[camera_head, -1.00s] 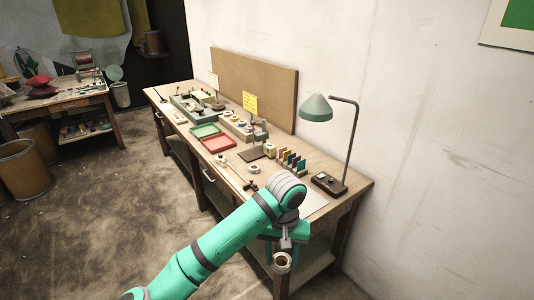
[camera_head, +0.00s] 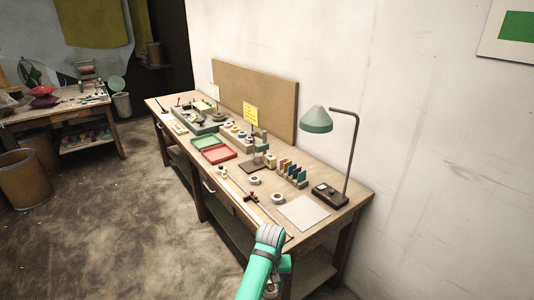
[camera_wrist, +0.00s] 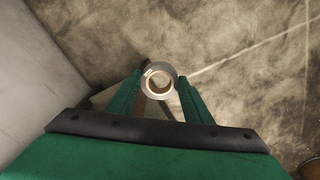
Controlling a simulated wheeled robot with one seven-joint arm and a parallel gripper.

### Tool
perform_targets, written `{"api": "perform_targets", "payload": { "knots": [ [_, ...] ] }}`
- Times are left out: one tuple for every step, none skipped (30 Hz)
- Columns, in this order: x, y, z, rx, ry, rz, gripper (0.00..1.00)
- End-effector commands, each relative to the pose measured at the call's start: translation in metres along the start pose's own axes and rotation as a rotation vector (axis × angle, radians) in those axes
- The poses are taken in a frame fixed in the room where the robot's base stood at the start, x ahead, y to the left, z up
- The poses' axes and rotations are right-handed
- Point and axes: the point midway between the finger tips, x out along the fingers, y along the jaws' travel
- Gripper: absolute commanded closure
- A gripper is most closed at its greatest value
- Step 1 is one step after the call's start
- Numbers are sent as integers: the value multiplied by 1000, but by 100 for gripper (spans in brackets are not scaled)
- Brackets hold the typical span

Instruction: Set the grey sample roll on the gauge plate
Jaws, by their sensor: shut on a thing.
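The grey sample roll (camera_wrist: 147,69), a grey ring with a pale core, is held between the fingertips of my gripper (camera_wrist: 160,88) in the wrist view. Bare floor shows below it. In the head view my gripper (camera_head: 274,284) is low at the bottom edge, in front of the bench, mostly hidden by my arm; only a bit of the roll shows.
White rolls (camera_head: 254,180) lie near the plate, with coloured upright cards (camera_head: 290,170) to its right. A lamp (camera_head: 317,120) stands at the bench's right end, near a pale sheet (camera_head: 303,212). Red (camera_head: 220,154) and green trays (camera_head: 205,142) lie left.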

Motion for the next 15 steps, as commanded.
{"api": "perform_targets", "payload": {
  "knots": [
    [16,0,5,-2,-5,4,79],
    [24,-1,7,-4,-5,3,79],
    [34,-2,10,-3,-4,3,79],
    [42,-3,11,-3,-3,3,79],
    [49,-4,14,-3,-3,3,79],
    [57,-5,16,-2,-3,3,79],
    [63,-6,19,-2,-2,3,79],
    [68,-7,20,-1,-1,2,79],
    [74,-8,23,1,-2,3,79],
    [78,-8,25,0,-1,2,79],
    [82,-9,26,1,0,2,79],
    [86,-9,28,3,0,2,79],
    [88,-10,29,4,0,2,79],
    [90,-10,30,5,0,2,79],
    [92,-11,31,5,1,1,79]
  ]
}}
